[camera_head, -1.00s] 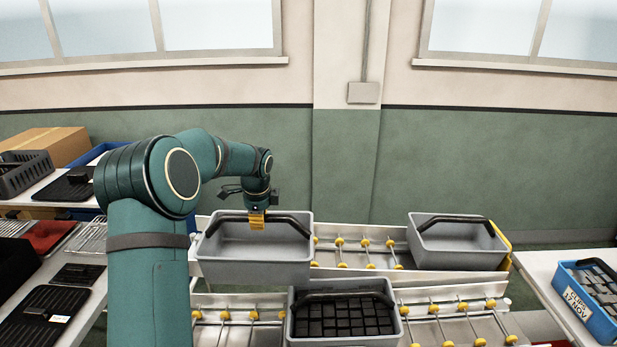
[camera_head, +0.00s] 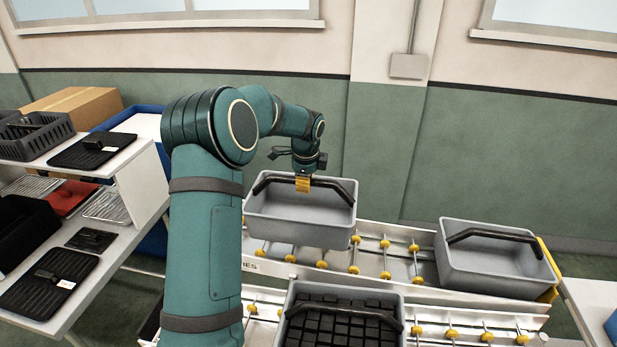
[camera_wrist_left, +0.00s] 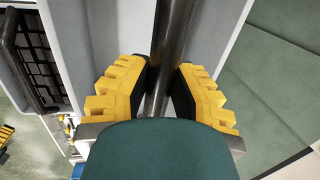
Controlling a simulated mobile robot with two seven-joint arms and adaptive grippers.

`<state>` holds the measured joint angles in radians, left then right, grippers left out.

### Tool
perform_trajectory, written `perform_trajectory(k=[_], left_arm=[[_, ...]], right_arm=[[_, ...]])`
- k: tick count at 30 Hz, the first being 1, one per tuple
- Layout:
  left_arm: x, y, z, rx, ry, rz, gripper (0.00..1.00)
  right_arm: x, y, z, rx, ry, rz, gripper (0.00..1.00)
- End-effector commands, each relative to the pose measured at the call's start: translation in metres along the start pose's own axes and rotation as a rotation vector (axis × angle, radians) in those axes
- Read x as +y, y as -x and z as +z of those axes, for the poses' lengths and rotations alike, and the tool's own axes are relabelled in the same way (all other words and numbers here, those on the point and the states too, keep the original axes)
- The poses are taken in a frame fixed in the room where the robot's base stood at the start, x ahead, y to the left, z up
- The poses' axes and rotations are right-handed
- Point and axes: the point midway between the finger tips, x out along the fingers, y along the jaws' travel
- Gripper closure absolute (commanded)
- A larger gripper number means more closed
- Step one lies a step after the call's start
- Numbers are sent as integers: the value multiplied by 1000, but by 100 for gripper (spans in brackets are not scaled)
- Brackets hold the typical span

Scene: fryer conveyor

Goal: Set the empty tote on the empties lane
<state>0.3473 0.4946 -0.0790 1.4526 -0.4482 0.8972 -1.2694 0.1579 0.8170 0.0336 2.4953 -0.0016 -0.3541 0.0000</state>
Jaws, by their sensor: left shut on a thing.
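My left gripper (camera_head: 303,184) is shut on the dark handle (camera_head: 336,188) of an empty grey tote (camera_head: 297,222). The handle bar also shows between the yellow finger pads in the left wrist view (camera_wrist_left: 174,30). The tote hangs about level over the left part of the back roller lane (camera_head: 330,274). Rollers show below its front edge, so it appears raised off the lane. Lettering ending in "ES" shows on that lane's front rail. Another empty grey tote (camera_head: 490,268) sits at the lane's right end. My right gripper is out of view.
A grey tote of dark blocks (camera_head: 340,295) sits on the front roller lane (camera_head: 470,332). Shelves (camera_head: 140,188) with trays and a box stand at left. Part of a blue crate (camera_head: 611,326) shows at right. Bare rollers lie between the back-lane totes.

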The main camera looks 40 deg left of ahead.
Motion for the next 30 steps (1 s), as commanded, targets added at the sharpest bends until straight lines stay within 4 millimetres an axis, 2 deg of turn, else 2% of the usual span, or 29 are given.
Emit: perform_trajectory(k=[11,15,21,30], left_arm=[[8,-38,-2,0,-1,0,100],[10,-51,-3,0,0,-1,100],[12,-58,-4,0,0,-1,100],[12,-59,-4,0,0,-1,100]], right_arm=[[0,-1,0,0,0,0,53],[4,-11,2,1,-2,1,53],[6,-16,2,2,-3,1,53],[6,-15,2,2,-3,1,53]])
